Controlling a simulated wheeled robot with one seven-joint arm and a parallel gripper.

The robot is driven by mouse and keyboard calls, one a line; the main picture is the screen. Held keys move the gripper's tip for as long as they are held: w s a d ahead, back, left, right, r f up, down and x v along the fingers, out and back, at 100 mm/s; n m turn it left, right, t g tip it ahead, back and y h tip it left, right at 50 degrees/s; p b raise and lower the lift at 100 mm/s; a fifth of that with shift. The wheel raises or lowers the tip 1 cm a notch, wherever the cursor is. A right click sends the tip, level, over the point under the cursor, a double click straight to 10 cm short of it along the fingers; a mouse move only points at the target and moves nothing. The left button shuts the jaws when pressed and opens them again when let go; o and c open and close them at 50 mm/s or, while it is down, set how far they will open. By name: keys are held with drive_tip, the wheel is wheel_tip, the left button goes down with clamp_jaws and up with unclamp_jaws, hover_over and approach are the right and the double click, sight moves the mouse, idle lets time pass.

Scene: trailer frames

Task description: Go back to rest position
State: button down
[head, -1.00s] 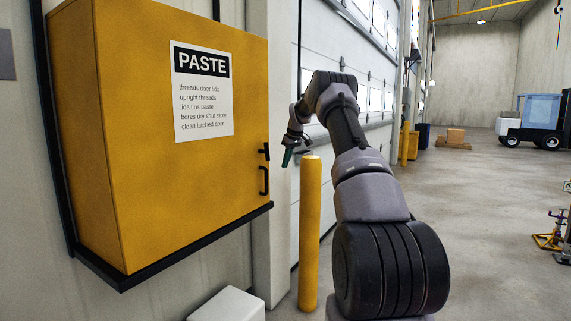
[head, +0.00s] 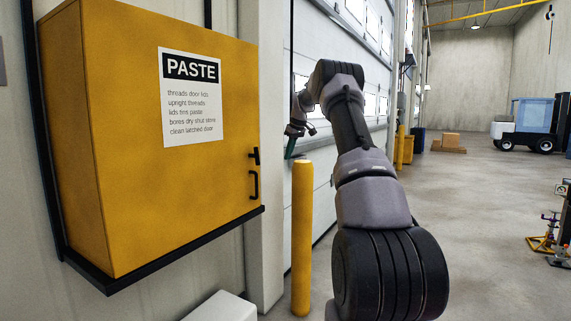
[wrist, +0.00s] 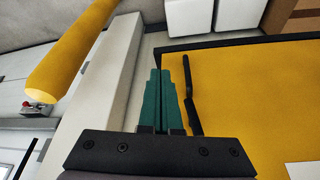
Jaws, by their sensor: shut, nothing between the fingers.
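My gripper (wrist: 158,92) shows in the wrist view with its two green fingers together and nothing between them. In the head view my gripper (head: 291,150) is small, at the end of my outstretched arm, above and beside the yellow post. The yellow cabinet (head: 130,130) with the PASTE sheet (head: 191,97) is at the left, its door shut. In the wrist view the cabinet front (wrist: 260,100) fills the right side, and its black handle (wrist: 191,95) lies just right of the fingers. I cannot tell whether they touch.
A yellow post (head: 302,240) stands below my gripper, right of the cabinet. A white box (head: 220,307) sits low under the cabinet. A roller door (head: 325,165) is behind. Open floor (head: 470,210) lies to the right, with a vehicle (head: 527,130) far back.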

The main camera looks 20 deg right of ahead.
drive_tip(key=shift+v, duration=1.65)
drive_tip(key=s+a+r+m+t, duration=0.1)
drive_tip(key=s+a+r+m, duration=0.1)
drive_tip(key=s+a+r, duration=0.7)
drive_tip(key=s+a+r+m, duration=0.1)
drive_tip(key=s+a+r, duration=0.5)
drive_tip(key=s, duration=0.6)
drive_tip(key=s+a+f+m, duration=0.1)
drive_tip(key=s+a+f, duration=0.2)
drive_tip(key=s, duration=0.6)
drive_tip(key=s+a+f+m+t, duration=0.1)
drive_tip(key=s+a+f+m, duration=0.1)
drive_tip(key=s, duration=0.8)
drive_tip(key=s+a+f+m+t, duration=0.1)
drive_tip(key=s+a+f+m, duration=0.1)
drive_tip(key=s, duration=0.7)
drive_tip(key=shift+s+a+f, duration=0.4)
drive_tip(key=shift+a+f, duration=0.45)
drive_tip(key=shift+a, duration=0.05)
